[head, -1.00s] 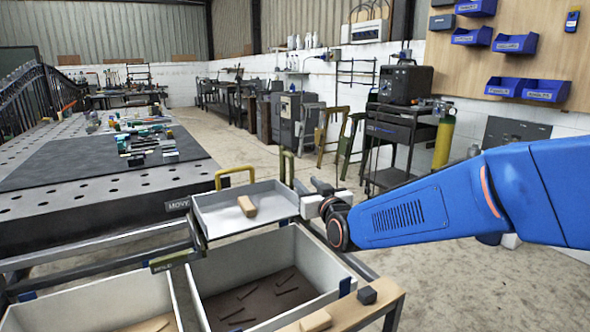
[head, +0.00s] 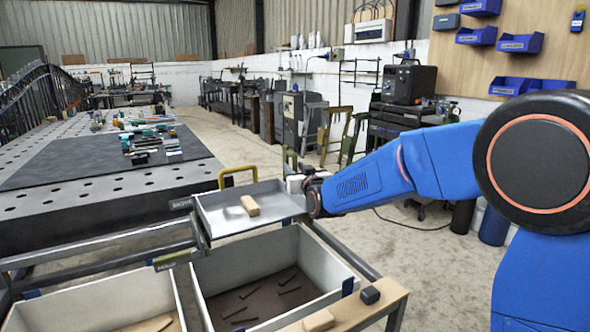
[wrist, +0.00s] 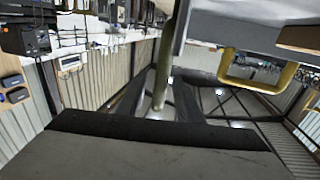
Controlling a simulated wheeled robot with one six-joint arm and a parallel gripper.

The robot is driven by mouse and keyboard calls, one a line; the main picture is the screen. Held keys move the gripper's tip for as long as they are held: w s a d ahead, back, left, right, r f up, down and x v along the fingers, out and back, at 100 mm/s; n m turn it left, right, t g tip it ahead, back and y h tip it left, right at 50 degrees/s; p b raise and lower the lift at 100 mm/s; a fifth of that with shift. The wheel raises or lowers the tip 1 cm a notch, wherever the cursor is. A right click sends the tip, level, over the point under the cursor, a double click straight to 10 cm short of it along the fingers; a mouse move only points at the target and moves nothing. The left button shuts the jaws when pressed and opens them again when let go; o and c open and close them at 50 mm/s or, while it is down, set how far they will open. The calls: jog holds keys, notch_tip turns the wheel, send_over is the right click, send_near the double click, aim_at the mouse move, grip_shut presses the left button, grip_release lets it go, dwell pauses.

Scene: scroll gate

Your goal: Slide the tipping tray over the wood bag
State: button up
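The tipping tray (head: 225,230) is a shallow grey tray with a tan wood block (head: 250,206) on it. It sits level above the back of the right bin. A yellow handle (head: 238,171) stands at its back left and shows in the wrist view (wrist: 258,70). An olive upright handle (head: 290,160) stands at its back right. My gripper (wrist: 162,95) is at the tray's right side. In the wrist view its dark fingers appear apart, with the olive bar (wrist: 170,50) between them; contact is unclear. No bag is clearly visible; the left bin (head: 95,300) holds a wood piece (head: 150,324).
The right bin (head: 330,270) holds several dark sticks. A wooden ledge (head: 345,312) in front carries a tan block (head: 318,320) and a dark block (head: 370,295). A perforated workbench (head: 100,205) stands at back left.

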grip_shut()
jog(key=shift+a, duration=0.1)
jog(key=s+a, duration=0.8)
jog(key=a, duration=0.5)
jog(key=s+a, duration=0.9)
jog(key=a, duration=0.4)
jog(key=s+a, duration=0.9)
jog(key=a, duration=0.4)
jog(key=shift+s, duration=0.2)
jog(key=shift+a+r, duration=0.1)
grip_release()
jog(key=shift+s+a, duration=0.1)
